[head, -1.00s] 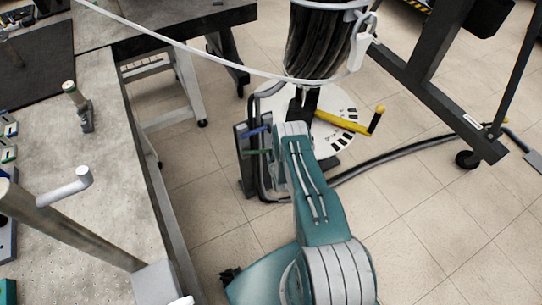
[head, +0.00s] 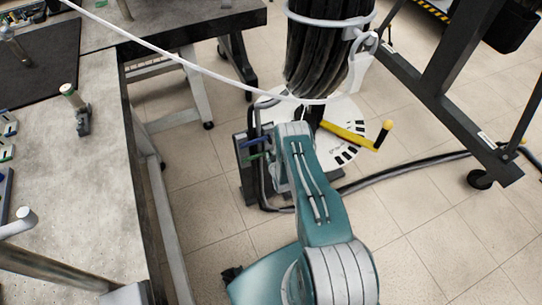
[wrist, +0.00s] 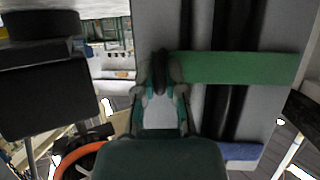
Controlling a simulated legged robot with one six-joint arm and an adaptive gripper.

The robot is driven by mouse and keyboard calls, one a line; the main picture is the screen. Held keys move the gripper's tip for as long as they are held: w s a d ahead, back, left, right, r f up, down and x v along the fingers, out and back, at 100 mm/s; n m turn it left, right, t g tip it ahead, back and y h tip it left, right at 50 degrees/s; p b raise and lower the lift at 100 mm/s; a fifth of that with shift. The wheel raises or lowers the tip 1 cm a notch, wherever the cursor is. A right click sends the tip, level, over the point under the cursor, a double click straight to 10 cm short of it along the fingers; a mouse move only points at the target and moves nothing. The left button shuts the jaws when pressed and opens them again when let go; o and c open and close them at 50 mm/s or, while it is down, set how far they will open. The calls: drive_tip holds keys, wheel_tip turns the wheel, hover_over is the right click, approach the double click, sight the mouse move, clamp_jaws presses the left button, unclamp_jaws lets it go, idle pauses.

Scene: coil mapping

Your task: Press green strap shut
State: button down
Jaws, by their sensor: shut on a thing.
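The green strap (wrist: 240,67) runs flat across a grey panel (wrist: 210,25) and a dark vertical cable in the wrist view. My gripper (wrist: 160,72) is at its left end, with the fingers closed together there. The fingertips and a dark patch between them hide that end of the strap. In the head view the green strap (head: 257,156) is a short green strip on the dark upright holder, left of my arm. My gripper is hidden behind my arm there.
A blue strap (head: 250,143) sits just above the green one in the head view. A yellow-handled crank (head: 350,135) and white disc (head: 345,112) stand right of my arm. A workbench (head: 70,190) is at left. A dark cable (head: 400,168) crosses the tiled floor.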

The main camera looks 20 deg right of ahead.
drive_tip(key=shift+s+a+f, duration=0.1)
drive_tip(key=c, duration=0.7)
unclamp_jaws()
drive_tip(key=v, duration=1.1)
drive_tip(key=shift+s, duration=0.3)
drive_tip(key=shift+s, duration=0.1)
